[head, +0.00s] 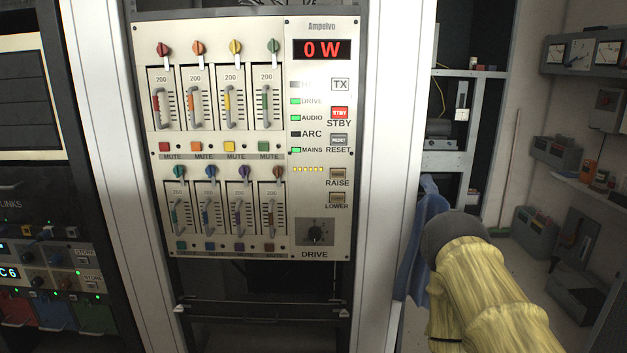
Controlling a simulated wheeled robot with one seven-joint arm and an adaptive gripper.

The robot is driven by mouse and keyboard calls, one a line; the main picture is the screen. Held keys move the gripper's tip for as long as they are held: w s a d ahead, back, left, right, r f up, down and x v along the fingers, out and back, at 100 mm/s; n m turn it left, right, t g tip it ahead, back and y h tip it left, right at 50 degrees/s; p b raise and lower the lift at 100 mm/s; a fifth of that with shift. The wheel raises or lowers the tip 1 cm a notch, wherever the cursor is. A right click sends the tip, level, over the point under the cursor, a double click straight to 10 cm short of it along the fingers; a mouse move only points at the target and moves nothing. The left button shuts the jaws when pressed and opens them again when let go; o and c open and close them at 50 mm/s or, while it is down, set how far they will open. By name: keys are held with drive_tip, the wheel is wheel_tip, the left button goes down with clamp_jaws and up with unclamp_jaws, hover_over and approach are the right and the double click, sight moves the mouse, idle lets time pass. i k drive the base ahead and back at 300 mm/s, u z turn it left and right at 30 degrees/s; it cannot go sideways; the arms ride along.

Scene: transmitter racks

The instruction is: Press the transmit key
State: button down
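The transmit key (340,84) is a small pale square button marked TX, in the upper right of the panel, just below the red display (322,49) that reads 0 W. Below it are a lit red STBY key (339,113) and a grey RESET key (339,140). The transmit key is unlit and nothing covers it. My arm (485,290), yellow with a dark rounded end, shows at the lower right, to the right of the panel and apart from it in the picture. No gripper fingers show in this view.
The cream panel (222,152) holds several coloured faders and knobs left of the keys. RAISE (338,174) and LOWER (337,197) keys and a DRIVE knob (316,234) sit below. A white rack post (388,170) stands right of the panel. Shelves with equipment are farther right.

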sight(338, 84)
drive_tip(key=z, duration=3.35)
drive_tip(key=k, duration=1.5)
drive_tip(key=u, duration=2.1)
